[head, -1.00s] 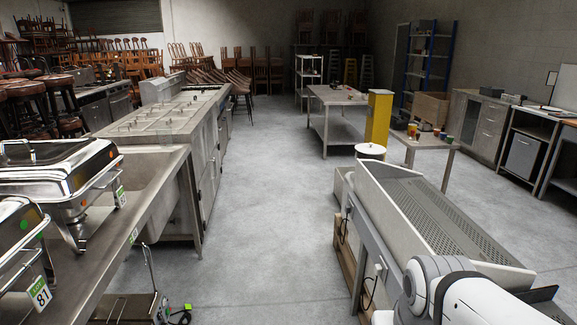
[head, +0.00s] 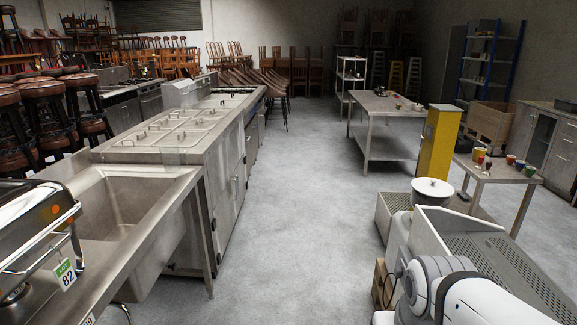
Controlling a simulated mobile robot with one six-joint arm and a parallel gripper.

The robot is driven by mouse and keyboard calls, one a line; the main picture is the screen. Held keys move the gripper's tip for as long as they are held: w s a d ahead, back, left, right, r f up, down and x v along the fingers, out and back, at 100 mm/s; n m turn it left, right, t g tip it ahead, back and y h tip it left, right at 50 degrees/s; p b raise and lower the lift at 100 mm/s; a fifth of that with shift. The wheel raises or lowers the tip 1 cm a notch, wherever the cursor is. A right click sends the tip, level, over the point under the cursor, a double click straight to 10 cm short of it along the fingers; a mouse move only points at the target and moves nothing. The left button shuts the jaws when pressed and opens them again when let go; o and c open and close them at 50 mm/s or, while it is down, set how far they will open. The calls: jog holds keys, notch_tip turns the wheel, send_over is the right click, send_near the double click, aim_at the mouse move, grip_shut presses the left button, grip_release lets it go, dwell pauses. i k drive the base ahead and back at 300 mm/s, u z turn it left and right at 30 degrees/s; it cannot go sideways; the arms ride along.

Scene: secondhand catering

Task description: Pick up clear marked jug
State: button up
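I cannot make out a clear marked jug in the head view. Small items, too small to tell apart, stand on the steel table (head: 372,107) in the middle distance. Several small coloured cups or pots (head: 510,159) stand on a smaller table (head: 483,172) at the right. My white and grey arm shows at the lower right. My gripper is out of view.
A steel sink unit (head: 150,245) and a long counter (head: 218,150) line the left. A yellow post (head: 439,140), a white-lidded round container (head: 432,187) and a perforated steel unit (head: 510,270) stand right. The grey floor aisle (head: 305,200) between is clear.

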aim_at(169, 154)
jog(key=u, duration=0.2)
jog(key=i, duration=1.55)
jog(key=u, duration=0.55)
jog(key=i, duration=1.65)
jog(key=u, duration=0.45)
jog(key=i, duration=1)
jog(key=u, duration=0.25)
